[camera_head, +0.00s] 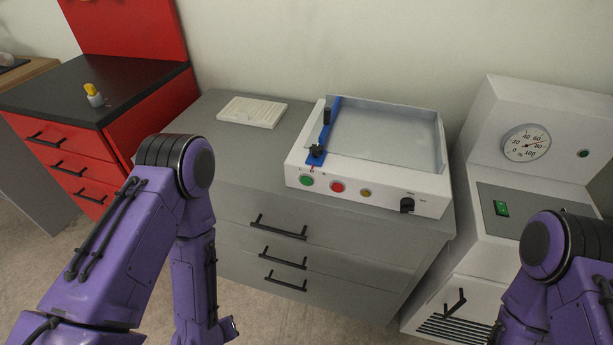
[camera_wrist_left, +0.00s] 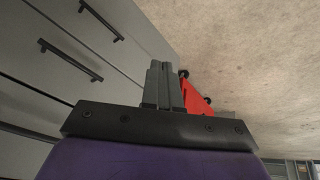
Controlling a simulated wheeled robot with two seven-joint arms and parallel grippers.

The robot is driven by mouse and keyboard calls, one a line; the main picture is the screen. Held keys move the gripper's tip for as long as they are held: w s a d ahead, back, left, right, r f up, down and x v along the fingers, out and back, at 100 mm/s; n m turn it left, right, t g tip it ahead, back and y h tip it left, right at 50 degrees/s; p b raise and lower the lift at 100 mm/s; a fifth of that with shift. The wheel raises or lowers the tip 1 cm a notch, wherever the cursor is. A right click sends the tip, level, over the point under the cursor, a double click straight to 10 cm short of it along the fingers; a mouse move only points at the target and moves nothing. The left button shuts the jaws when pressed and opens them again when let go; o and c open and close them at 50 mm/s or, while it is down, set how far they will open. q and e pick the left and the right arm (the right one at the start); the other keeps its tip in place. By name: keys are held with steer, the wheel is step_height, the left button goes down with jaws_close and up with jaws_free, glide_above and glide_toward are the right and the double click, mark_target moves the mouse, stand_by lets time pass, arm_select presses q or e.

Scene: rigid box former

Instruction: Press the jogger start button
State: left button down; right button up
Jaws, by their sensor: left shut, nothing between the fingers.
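The jogger is a white box (camera_head: 372,192) with an open tray, standing on the grey drawer cabinet in the head view. On its front face are a green button (camera_head: 306,181), a red button (camera_head: 337,187), a small amber button (camera_head: 366,193) and a black knob (camera_head: 407,205). A blue bar with black knobs (camera_head: 324,132) lies along the tray's left side. My left gripper (camera_wrist_left: 164,68) is shut and empty in the left wrist view, low beside the cabinet's drawers and well away from the buttons. My right gripper is out of view.
The grey cabinet (camera_head: 259,204) has protruding black drawer handles. A pale ribbed plate (camera_head: 252,112) lies on its top left. A red cabinet (camera_head: 152,118) stands at left. A white machine with a gauge (camera_head: 526,143) and a green switch (camera_head: 501,208) stands at right.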

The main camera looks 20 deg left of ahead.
mark_target(306, 181)
arm_select(q)
steer(key=w+d+r+n+t+h+p, duration=0.2)
steer(key=w+d+r+h+p, duration=0.2)
steer(key=w+r, duration=0.5)
steer(key=w+d+r+n+t+h+p, duration=0.2)
steer(key=w+d+r, duration=0.5)
steer(key=r, duration=0.9)
steer(key=w+t+h+p, duration=0.1)
steer(key=w+h+p, duration=0.1)
steer(key=w+p, duration=0.1)
steer(key=shift+d, duration=0.4)
steer(key=shift+w+f, duration=0.1)
steer(key=shift+w, duration=0.05)
steer(key=shift+w+d+b, duration=0.15)
steer(key=shift+w+b, duration=0.3)
steer(key=shift+w, duration=3.9)
steer(key=shift+w, duration=0.4)
